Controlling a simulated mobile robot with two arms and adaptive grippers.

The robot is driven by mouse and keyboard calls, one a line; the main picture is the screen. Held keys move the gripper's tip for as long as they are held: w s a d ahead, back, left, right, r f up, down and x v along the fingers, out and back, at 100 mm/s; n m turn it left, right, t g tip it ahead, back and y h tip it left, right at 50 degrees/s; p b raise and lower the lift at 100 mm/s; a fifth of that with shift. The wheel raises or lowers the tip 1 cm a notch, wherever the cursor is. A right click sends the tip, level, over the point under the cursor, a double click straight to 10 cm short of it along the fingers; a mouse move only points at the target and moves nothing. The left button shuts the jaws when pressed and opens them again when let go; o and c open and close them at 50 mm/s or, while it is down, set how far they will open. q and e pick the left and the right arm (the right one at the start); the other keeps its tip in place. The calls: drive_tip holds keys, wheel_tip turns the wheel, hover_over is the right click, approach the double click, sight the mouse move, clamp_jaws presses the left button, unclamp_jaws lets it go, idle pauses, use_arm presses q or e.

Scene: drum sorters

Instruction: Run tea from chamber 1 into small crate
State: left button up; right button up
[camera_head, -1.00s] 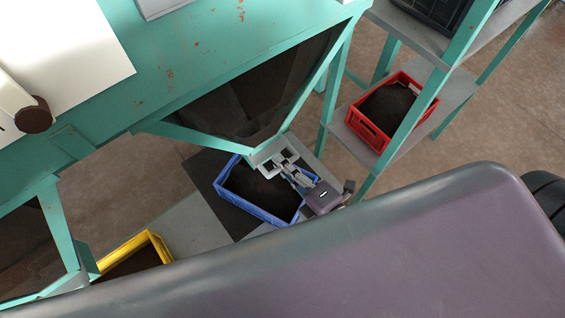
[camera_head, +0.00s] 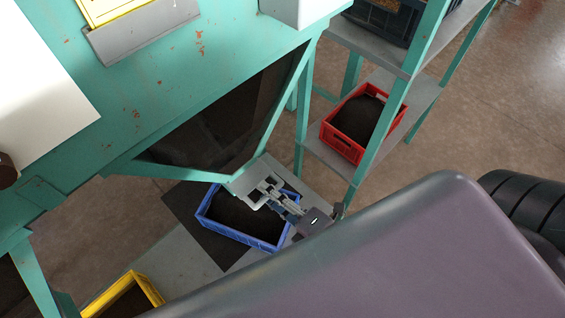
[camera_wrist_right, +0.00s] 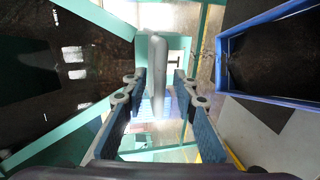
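A teal hopper chamber with a dark glass front (camera_head: 215,125) narrows to a grey outlet plate (camera_head: 243,185). A blue crate (camera_head: 241,239) with dark tea in it stands below the outlet and also shows in the right wrist view (camera_wrist_right: 270,100). My right gripper (camera_head: 268,194) is at the outlet, above the crate. In the right wrist view my right gripper (camera_wrist_right: 160,95) is open, with a grey rod-like handle (camera_wrist_right: 158,65) between its fingers and visible gaps on both sides. I cannot tell which chamber number this is. My left gripper is not in view.
A yellow crate (camera_head: 152,287) stands at lower left below another hopper. A red crate (camera_head: 343,143) with dark contents sits on a shelf at right, behind teal posts. Open floor (camera_head: 480,110) lies at far right.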

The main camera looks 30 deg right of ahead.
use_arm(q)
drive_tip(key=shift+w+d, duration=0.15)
use_arm(e)
drive_tip(key=v, duration=1.1)
drive_tip(key=shift+s, duration=0.3)
drive_tip(key=shift+d, duration=0.1)
idle(4.4)
